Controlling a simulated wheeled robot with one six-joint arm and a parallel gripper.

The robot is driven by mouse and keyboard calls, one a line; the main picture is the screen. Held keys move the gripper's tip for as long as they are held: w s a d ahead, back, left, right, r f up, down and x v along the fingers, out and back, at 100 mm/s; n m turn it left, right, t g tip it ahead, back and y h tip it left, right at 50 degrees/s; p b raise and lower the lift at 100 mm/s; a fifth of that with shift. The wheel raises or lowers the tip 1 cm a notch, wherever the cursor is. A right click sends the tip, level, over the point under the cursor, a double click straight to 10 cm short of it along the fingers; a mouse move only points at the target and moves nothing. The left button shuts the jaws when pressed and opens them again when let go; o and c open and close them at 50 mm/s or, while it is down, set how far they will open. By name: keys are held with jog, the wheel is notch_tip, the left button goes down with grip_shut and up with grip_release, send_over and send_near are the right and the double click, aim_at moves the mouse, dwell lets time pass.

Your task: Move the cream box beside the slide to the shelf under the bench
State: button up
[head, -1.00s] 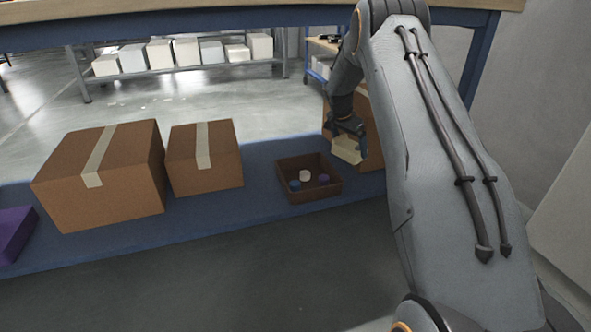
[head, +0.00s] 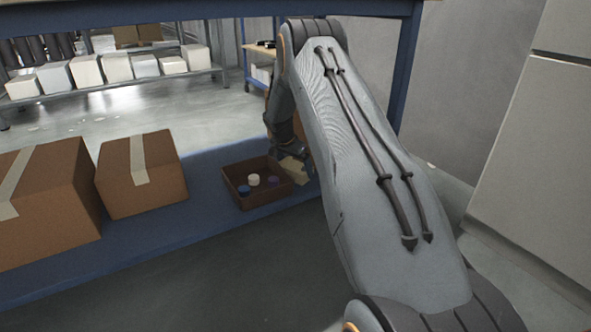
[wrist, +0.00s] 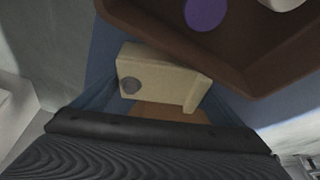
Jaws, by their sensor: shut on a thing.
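The cream box (head: 297,169) is held in my gripper (head: 291,157), low over the blue shelf (head: 215,170) under the bench. It is just right of the brown open tray (head: 243,207). My gripper is shut on it, from above in the head view. In the wrist view the cream box (wrist: 180,84) shows a dark round spot and lies close beside the tray wall (wrist: 180,40). I cannot tell whether its underside touches the shelf.
The tray holds a blue, a white and a purple round piece. Two taped cardboard boxes (head: 140,178) (head: 45,205) stand to the left on the shelf. Another brown carton (wrist: 170,113) is close to the cream box. The blue bench leg (head: 405,70) stands to the right.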

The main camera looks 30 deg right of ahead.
jog(key=o, duration=1)
jog(key=shift+f, duration=0.1)
jog(key=shift+o, duration=0.2)
jog(key=p+v, duration=0.5)
jog(key=v, duration=0.7)
jog(key=s+a+r+n+y, duration=0.1)
jog(key=s+a+r+n, duration=0.25)
jog(key=a, duration=0.55)
jog(key=s+a+r+n, duration=0.2)
jog(key=s+a+r, duration=0.25)
jog(key=a, duration=0.55)
jog(key=s+a+r+n+y, duration=0.1)
jog(key=s+a+r+n, duration=0.2)
jog(key=a, duration=0.6)
jog(key=s+a+r+n+y, duration=0.1)
jog(key=s+a+r+n, duration=0.1)
jog(key=s+a, duration=0.45)
jog(key=s+a+r+n, duration=0.3)
jog(key=s+a, duration=0.1)
jog(key=s, duration=0.6)
jog(key=s+a+r+n+y, duration=0.1)
jog(key=s+a+r+n, duration=0.1)
jog(key=s+a, duration=0.55)
jog(key=s+d+n+g+y, duration=0.1)
jog(key=s+n, duration=0.5)
jog(key=s, duration=1.4)
jog(key=shift+s+f+g, duration=0.3)
jog(key=shift+f+g, duration=0.1)
jog(key=shift+f, duration=0.05)
